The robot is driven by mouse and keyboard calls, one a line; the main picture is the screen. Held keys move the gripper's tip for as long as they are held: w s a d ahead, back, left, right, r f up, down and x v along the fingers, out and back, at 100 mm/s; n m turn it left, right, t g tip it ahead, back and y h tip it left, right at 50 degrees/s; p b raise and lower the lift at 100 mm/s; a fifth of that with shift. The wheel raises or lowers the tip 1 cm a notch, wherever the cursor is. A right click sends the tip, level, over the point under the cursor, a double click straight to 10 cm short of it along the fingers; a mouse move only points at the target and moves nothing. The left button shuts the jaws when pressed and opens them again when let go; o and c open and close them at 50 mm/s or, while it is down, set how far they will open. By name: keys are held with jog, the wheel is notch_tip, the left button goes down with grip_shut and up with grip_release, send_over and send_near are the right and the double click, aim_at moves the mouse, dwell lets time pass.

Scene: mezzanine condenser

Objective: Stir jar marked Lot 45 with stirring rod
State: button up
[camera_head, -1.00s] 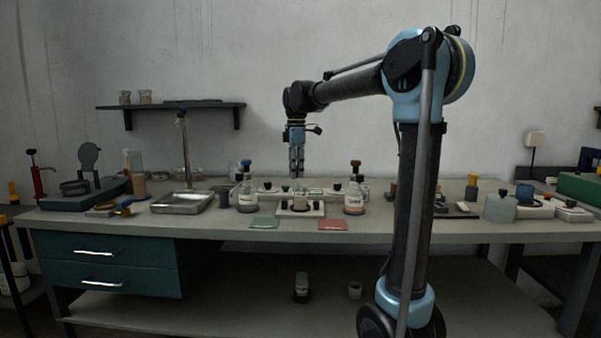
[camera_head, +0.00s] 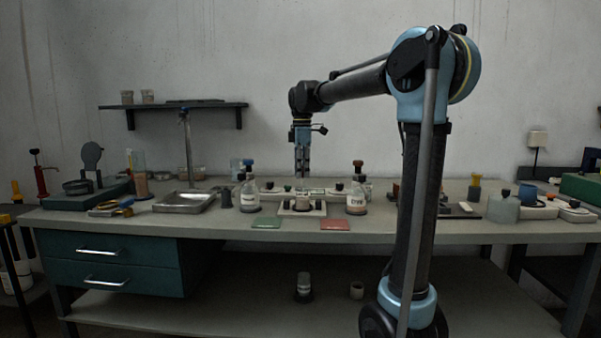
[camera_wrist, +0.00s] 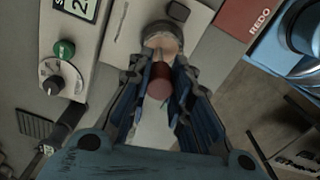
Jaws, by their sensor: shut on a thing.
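My gripper (camera_head: 302,172) points straight down over the middle of the bench. In the wrist view my gripper (camera_wrist: 160,80) is shut on the stirring rod (camera_wrist: 159,83), whose reddish-brown end shows between the fingers. The jar (camera_wrist: 162,38) also shows in the wrist view, just beyond the rod. The rod's lower end is hard to make out, so I cannot tell whether it is inside the jar. No Lot 45 marking is legible.
A green mat (camera_head: 266,223) and a red mat (camera_head: 335,225) lie in front. A stand with a metal tray (camera_head: 184,203) is at left. A panel with a green button (camera_wrist: 64,49) is beside the jar.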

jog(key=shift+d+r, duration=0.1)
jog(key=shift+d, duration=0.05)
jog(key=shift+r, duration=3.85)
notch_tip(320, 180, up, 5)
jog(key=shift+r, duration=0.1)
jog(key=shift+s, duration=0.15)
dwell(0.9)
